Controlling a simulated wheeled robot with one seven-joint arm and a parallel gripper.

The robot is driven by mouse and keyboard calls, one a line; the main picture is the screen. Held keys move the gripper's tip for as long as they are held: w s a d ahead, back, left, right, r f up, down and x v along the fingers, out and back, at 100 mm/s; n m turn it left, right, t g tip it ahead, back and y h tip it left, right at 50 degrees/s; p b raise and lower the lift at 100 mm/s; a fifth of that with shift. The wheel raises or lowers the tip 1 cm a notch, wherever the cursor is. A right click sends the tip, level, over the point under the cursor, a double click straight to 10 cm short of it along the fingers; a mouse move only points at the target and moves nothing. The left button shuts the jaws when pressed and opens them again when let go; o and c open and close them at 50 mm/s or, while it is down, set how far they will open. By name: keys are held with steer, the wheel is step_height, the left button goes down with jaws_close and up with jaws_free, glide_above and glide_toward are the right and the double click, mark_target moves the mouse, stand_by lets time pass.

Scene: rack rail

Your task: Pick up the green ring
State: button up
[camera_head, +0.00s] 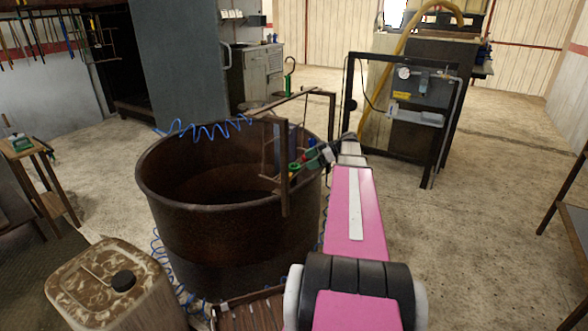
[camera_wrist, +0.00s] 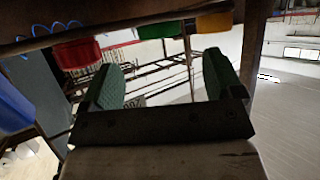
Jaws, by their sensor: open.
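In the head view a small green piece (camera_head: 294,168), probably this ring, sits by the rack at the drum's right rim. My gripper (camera_wrist: 162,78) is open, with green pads on both fingers. In the head view my gripper (camera_head: 310,160) is close to the right of the green piece; whether they touch is unclear.
In the wrist view a red piece (camera_wrist: 78,52) and an orange piece (camera_wrist: 215,21) flank the green ring, and a blue thing (camera_wrist: 14,105) is at left. A rusty drum (camera_head: 235,240) stands under the rack (camera_head: 284,170). Open floor lies to the right.

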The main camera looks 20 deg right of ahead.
mark_target(297, 165)
steer(key=x, duration=0.6)
steer(key=shift+a, duration=0.1)
steer(key=shift+a+f, duration=0.1)
steer(key=shift+o, duration=0.6)
steer(key=shift+s+a, duration=0.1)
steer(key=shift+s, duration=0.05)
steer(key=c, duration=1.5)
steer(key=shift+o, duration=0.2)
